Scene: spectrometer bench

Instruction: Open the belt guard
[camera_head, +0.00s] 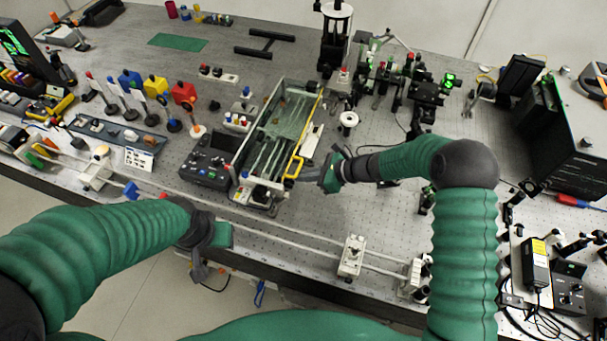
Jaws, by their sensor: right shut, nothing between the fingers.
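The belt guard (287,115) is a clear cover over a long conveyor-like unit in the middle of the bench. It looks closed. Its right edge is yellow, with a yellow handle (294,167) near the front end. My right gripper (308,179) is shut and empty, just right of the handle; whether it touches the handle is not clear. My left gripper (199,272) hangs at the bench's front edge, left of and nearer than the guard. Its fingers are dark and small, so their opening is hard to tell.
A control box with a screen (208,164) stands left of the belt unit. Optical mounts (425,95) crowd the back right. A rail (300,240) with a white block (351,257) runs along the front. Bare perforated bench (370,205) lies right of the unit.

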